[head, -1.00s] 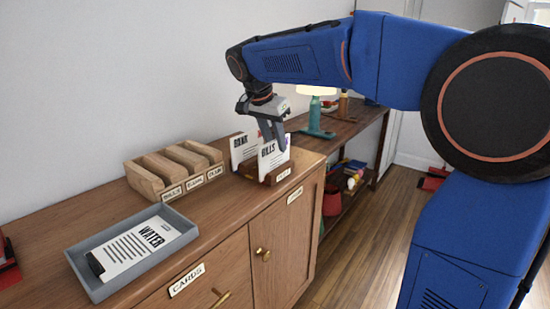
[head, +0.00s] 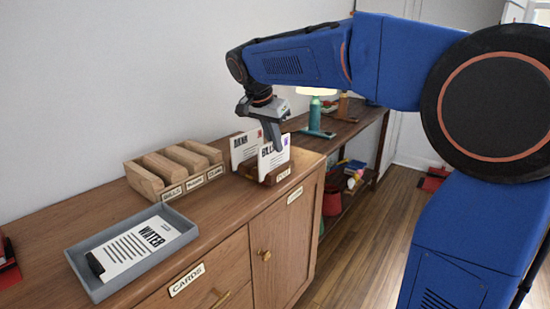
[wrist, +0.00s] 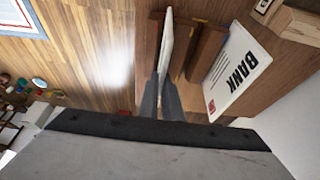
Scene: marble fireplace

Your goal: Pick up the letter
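My gripper (head: 274,148) reaches down onto the BILLS letter (head: 268,164), a white sheet with a purple stamp in a wooden holder (head: 283,173). In the wrist view the letter (wrist: 166,42) shows nearly edge-on. My gripper's fingers (wrist: 161,80) come together on its two faces near the top edge, with no clear gap. The letter's lower edge is still at the holder. The BANK letter (head: 243,150) stands in the slot behind, apart from the fingers; it also shows in the wrist view (wrist: 238,70).
A wooden rack (head: 175,170) with labelled slots and a grey tray (head: 100,287) holding the WATER letter (head: 140,245) stand to the left on the cabinet top (head: 215,212). The white wall (head: 120,80) is close behind.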

